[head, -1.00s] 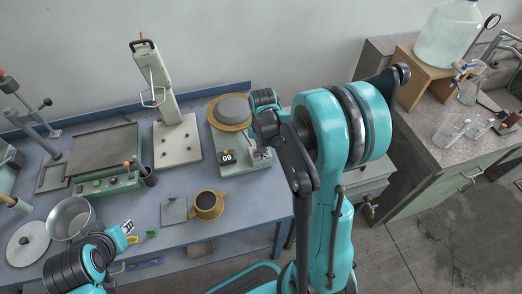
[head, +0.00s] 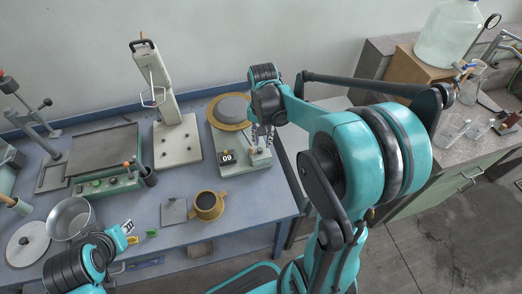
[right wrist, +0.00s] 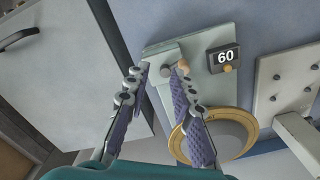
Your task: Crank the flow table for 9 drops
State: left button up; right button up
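The flow table (head: 246,172) stands at the right end of the blue bench, with a brass-rimmed round top (head: 216,122) and a grey disc on it. Its counter (head: 226,157) reads 09 in the head view; the counter appears upside down in the right wrist view (right wrist: 224,58). My right gripper (head: 264,138) is over the crank side of the flow table. In the right wrist view its fingers (right wrist: 162,68) are apart, with the small tan crank handle (right wrist: 183,65) close to the right fingertip; contact is unclear. My left gripper (head: 128,227) hangs near the bench's front edge.
A brass mould (head: 207,205) and grey plate (head: 174,211) lie in front of the flow table. A tall white stand (head: 176,143) is to its left. A grey cabinet (right wrist: 62,75) shows beside the bench.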

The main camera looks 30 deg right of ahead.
notch_tip(320, 180, up, 11)
jog(key=p, duration=0.5)
jog(key=shift+p, duration=0.35)
